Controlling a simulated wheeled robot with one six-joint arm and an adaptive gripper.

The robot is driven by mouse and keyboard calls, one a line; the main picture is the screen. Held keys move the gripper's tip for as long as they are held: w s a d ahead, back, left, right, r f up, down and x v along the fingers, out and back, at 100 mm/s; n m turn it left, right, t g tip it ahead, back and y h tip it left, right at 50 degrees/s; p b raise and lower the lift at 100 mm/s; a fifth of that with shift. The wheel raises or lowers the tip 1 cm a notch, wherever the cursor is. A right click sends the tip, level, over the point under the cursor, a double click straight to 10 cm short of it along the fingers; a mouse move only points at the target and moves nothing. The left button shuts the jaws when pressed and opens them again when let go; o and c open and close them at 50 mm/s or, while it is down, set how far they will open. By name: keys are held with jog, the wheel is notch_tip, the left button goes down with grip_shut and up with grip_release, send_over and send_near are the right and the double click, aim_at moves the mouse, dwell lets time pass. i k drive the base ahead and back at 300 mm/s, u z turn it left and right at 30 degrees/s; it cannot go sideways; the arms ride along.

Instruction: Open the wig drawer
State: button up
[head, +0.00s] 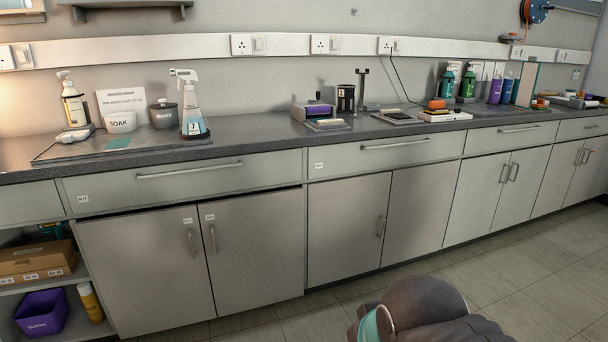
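A row of grey drawers runs under the worktop in the head view, and all of them look shut. The left drawer (250,173) has a bar handle (190,170) and a small label that seems to read KIT. The middle drawer (350,160) has a bar handle (395,144) and a small label at its left end, too small to read surely. The right drawer (485,140) also has a bar handle (518,128). I cannot tell which one is the wig drawer. Part of my arm shows at the bottom right, away from the drawers; my gripper's fingers do not show.
Shut cupboard doors (345,225) with upright handles stand below the drawers. The worktop (255,130) holds a spray bottle (192,105), bowls and several bottles. An open shelf at the left holds a cardboard box (35,262) and a purple bin (42,312). The tiled floor (520,265) in front is clear.

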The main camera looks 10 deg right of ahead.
aim_at(478, 139)
jog(key=i, duration=0.75)
jog(key=z, duration=2.55)
jog(key=i, duration=2.95)
jog(key=u, duration=2.7)
